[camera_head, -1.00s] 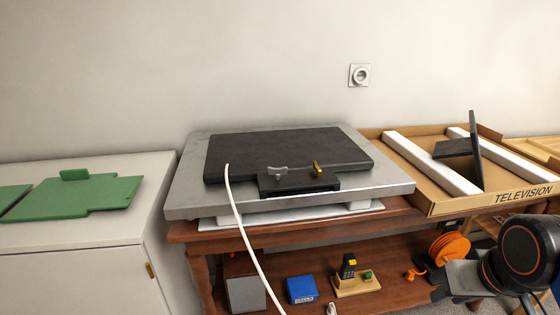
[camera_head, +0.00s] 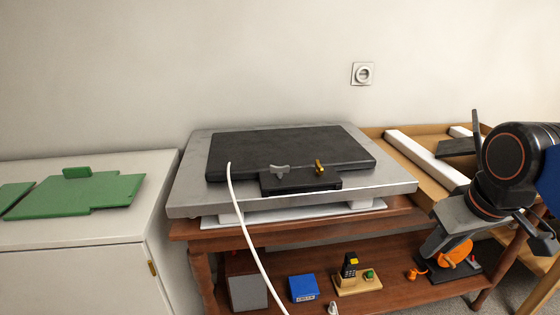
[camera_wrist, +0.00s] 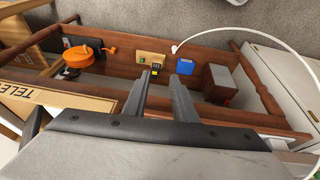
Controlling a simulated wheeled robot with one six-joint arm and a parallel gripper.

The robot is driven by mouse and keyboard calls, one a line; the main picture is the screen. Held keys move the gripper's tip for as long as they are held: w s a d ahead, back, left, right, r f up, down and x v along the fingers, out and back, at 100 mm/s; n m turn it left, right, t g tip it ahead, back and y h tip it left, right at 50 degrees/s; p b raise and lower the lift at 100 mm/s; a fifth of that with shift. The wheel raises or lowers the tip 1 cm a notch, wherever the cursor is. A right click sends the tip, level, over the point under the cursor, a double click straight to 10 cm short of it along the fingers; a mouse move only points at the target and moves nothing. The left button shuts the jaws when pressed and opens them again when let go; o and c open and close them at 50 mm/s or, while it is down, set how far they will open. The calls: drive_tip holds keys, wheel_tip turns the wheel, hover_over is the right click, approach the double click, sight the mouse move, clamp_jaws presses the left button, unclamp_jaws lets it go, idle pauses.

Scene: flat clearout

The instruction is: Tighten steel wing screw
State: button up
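The steel wing screw (camera_head: 280,170) is grey and stands on the left part of a black block (camera_head: 300,186). The block sits at the front edge of a flat black panel (camera_head: 285,150). A brass wing screw (camera_head: 319,167) stands on the block to its right. How tight either screw sits cannot be told. My gripper (camera_wrist: 160,75) shows in the wrist view with its two fingers apart and nothing between them. It is in front of the lower shelf, well right of the screws in the head view. The wrist view shows neither screw.
A grey slab (camera_head: 190,190) bears the panel on the wooden table (camera_head: 190,231). A white cable (camera_head: 239,210) hangs over the front, left of the steel screw. The cardboard television box (camera_head: 405,170) lies to the right. The lower shelf (camera_head: 395,292) holds a blue box (camera_head: 302,288) and a phone (camera_head: 349,268).

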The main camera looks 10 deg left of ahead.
drive_tip(key=w+a+r+n+g, duration=0.1)
drive_tip(key=w+a+r+n, duration=0.4)
drive_tip(key=r, duration=0.4)
wheel_tip(320, 180, up, 18)
drive_tip(key=n+g, duration=0.3)
drive_tip(key=n, duration=0.9)
hover_over(280, 171)
drive_tip(key=f, duration=1.7)
drive_tip(key=shift+w, duration=0.2)
drive_tip(key=shift+m, duration=0.3)
clamp_jaws()
